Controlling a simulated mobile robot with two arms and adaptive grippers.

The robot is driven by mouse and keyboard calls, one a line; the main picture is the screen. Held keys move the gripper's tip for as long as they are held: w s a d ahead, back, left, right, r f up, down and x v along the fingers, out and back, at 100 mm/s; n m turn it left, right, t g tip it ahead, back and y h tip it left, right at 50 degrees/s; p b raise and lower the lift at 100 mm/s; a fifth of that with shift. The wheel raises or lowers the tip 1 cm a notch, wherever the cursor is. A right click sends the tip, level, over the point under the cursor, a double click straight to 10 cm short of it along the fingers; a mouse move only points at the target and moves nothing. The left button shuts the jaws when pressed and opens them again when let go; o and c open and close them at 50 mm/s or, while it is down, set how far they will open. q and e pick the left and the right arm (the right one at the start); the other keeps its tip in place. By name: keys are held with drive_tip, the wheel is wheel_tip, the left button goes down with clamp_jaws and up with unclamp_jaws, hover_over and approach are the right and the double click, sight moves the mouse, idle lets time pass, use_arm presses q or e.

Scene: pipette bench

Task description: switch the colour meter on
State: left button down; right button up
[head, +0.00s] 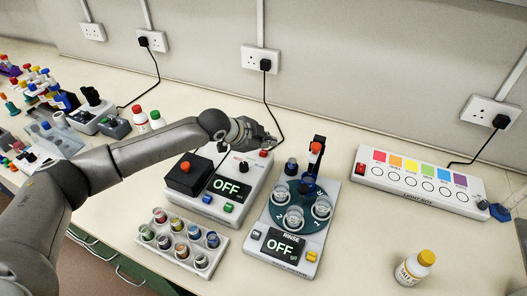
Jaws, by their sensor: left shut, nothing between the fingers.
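The white device that looks like the colour meter (230,188) stands mid-bench, with a dark display reading OFF. My left gripper (271,138) is shut and empty, over the back of this device, close above the red button. Whether it touches the button I cannot tell. The arm hides part of the device's back. My right gripper is out of view.
A rinse device (313,251) with a round turntable, glass cups and an OFF display stands close to the right. A rack of small jars (185,258) sits in front. A light box (418,187) and a yellow-capped bottle (414,268) are farther right.

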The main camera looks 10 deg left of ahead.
sight(266, 154)
use_arm(q)
drive_tip(key=shift+f, duration=0.1)
idle(0.6)
drive_tip(key=shift+f, duration=0.3)
drive_tip(key=shift+f, duration=0.5)
idle(0.6)
drive_tip(key=shift+r, duration=0.1)
drive_tip(key=shift+r+p, duration=0.85)
wheel_tip(266, 154, up, 6)
drive_tip(key=p, duration=0.6)
